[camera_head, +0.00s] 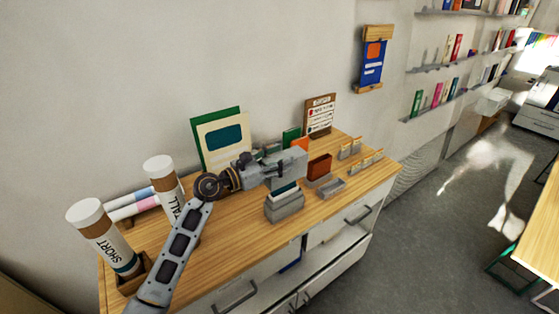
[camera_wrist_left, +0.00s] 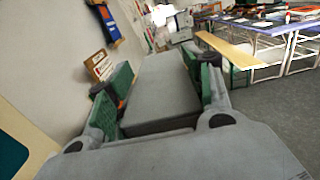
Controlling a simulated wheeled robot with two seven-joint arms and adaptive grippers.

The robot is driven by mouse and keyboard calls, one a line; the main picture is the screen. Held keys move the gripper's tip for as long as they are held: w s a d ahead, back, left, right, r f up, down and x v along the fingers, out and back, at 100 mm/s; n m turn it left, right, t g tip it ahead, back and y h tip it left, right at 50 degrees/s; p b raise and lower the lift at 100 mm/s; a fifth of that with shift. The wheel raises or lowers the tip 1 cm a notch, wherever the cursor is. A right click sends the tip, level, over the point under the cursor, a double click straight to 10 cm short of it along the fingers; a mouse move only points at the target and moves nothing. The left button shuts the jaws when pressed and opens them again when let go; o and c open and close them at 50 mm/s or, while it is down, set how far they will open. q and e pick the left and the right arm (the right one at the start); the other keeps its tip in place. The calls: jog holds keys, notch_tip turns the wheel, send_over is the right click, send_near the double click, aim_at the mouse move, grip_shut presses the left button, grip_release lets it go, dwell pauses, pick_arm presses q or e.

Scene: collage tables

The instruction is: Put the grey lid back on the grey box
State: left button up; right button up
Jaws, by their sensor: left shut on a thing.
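The grey lid (camera_head: 288,168) is held in my left gripper (camera_head: 268,163), above the cabinet top. In the left wrist view the lid (camera_wrist_left: 160,92) fills the space between the two green-padded fingers of the gripper (camera_wrist_left: 158,98). The grey box (camera_head: 285,207) stands open on the cabinet near its front edge, with teal and white cards showing at its top. The lid is above and behind the box in the head view, apart from it. My right gripper is out of view.
The wooden cabinet top (camera_head: 236,236) also bears a red-brown block (camera_head: 319,166), a small grey tray (camera_head: 331,187) and card holders (camera_head: 350,148). Two labelled tubes, SHORT (camera_head: 101,236) and TALL (camera_head: 163,185), stand at the left. A green-and-cream board (camera_head: 221,137) leans on the wall.

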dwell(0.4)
pick_arm(q)
jog(key=shift+f+b, duration=0.8)
jog(key=shift+f, duration=0.3)
jog(key=shift+f+b, duration=0.95)
jog(key=shift+f, duration=0.25)
jog(key=shift+f+b, duration=1.85)
jog(key=shift+f, duration=0.5)
jog(key=o, duration=1.1)
jog(key=shift+r, duration=0.1)
jog(key=shift+r, duration=4.95)
